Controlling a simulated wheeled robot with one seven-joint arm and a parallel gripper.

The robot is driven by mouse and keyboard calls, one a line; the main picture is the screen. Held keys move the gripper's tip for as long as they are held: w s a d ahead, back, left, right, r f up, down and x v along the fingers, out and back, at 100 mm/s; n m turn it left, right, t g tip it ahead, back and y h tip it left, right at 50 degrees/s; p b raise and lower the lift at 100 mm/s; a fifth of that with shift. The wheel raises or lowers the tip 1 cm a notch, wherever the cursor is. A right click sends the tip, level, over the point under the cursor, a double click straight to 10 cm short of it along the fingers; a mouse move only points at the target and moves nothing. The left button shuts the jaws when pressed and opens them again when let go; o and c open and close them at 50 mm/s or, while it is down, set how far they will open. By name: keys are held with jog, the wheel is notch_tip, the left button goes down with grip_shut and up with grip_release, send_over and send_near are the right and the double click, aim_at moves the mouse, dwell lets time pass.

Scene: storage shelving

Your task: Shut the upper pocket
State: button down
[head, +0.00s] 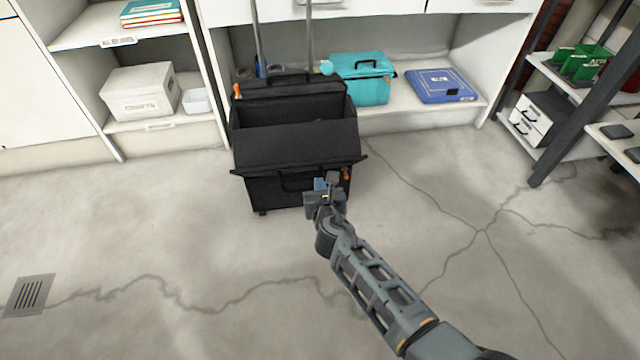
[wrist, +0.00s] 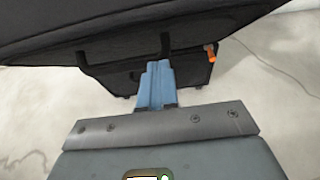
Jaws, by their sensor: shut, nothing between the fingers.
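A black rolling case (head: 275,190) stands on the floor in front of the shelving. Its upper pocket is open at the top, and its front flap (head: 297,145) leans outward toward me, its lower edge overhanging the lower front. In the wrist view the flap's dark underside (wrist: 150,25) spans the top of the picture. The lower front (wrist: 118,72), with a handle and an orange tag (wrist: 211,56), shows beneath it. My gripper (head: 330,182) is shut and empty, near the flap's lower right edge. Its blue fingers (wrist: 157,82) point at the case; contact cannot be told.
Behind the case, a teal box (head: 370,85) and a blue case (head: 440,86) sit on a low shelf. A white box (head: 140,92) is on the left shelving. A dark-framed rack (head: 565,125) stands at right. The floor around the case is clear.

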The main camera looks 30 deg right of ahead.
aim_at(317, 158)
jog(key=shift+w+d+r+p, duration=0.15)
jog(key=shift+r+p, duration=0.35)
jog(key=shift+p, duration=0.55)
jog(key=w+r+g+p, duration=0.1)
jog(key=p, duration=0.3)
jog(key=w+d+r+g+p, duration=0.1)
jog(key=r+p, duration=0.1)
jog(key=p, duration=0.3)
jog(key=shift+w+r+y, duration=0.15)
jog(key=shift+w+y, duration=0.25)
jog(key=shift+w+d+r+p, duration=0.2)
jog(key=shift+w+r+p, duration=0.35)
jog(key=shift+w, duration=0.2)
jog(key=shift+w+d+r, duration=0.25)
jog(key=shift+w+r, duration=0.15)
jog(key=shift+w, duration=0.35)
jog(key=shift+w+d+r, duration=0.25)
jog(key=shift+w+r, duration=0.1)
jog(key=shift+w, duration=0.45)
jog(key=shift+w+d+r, duration=0.25)
jog(key=shift+w+r, duration=0.15)
jog(key=shift+w, duration=0.35)
